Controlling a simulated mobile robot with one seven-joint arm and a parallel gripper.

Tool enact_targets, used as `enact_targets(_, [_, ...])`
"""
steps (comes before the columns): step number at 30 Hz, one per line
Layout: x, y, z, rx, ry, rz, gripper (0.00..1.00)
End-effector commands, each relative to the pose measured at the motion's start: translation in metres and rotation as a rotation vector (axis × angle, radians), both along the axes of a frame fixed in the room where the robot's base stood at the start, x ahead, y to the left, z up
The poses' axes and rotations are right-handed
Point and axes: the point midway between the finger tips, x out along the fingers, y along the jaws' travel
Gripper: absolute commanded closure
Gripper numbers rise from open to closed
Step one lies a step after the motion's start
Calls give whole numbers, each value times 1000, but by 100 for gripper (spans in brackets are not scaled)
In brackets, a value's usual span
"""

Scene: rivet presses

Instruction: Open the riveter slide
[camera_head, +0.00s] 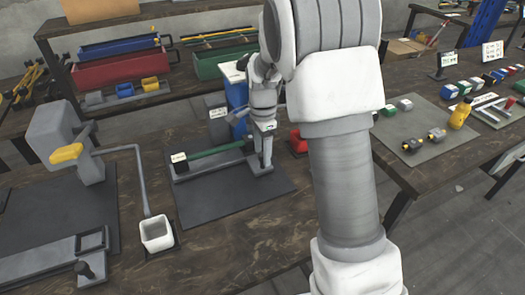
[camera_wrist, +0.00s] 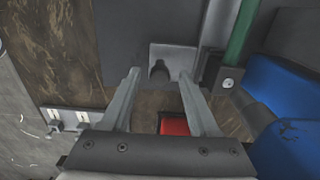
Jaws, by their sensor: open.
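My gripper (camera_head: 263,160) points down at the right end of the middle press on a dark mat (camera_head: 225,200). In the wrist view my gripper (camera_wrist: 160,75) is open, with its two fingers apart. A dark knob (camera_wrist: 159,69) on a light grey plate (camera_wrist: 184,54) shows between and just beyond the fingertips; I cannot tell whether they touch it. The press's green bar (camera_head: 215,155) lies along its grey rail, and the bar (camera_wrist: 241,35) also shows at the upper right of the wrist view. In the head view my arm and gripper hide the knob.
A blue housing (camera_head: 236,95) stands behind the gripper, and a red block (camera_head: 298,140) sits right of it. At left is another press with a yellow handle (camera_head: 66,153), a white cup (camera_head: 156,233) and a black-knobbed rail. Toolboxes stand behind.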

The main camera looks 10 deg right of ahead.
Motion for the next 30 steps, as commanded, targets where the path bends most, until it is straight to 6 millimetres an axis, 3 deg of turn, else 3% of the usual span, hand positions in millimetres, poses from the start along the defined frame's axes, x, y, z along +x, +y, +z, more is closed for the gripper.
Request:
enact_targets(4, [0,0,0,0,0,0,41])
enact_targets(14, [0,0,0,0,0,0,100])
enact_targets(30, [0,0,1,0,0,0,100])
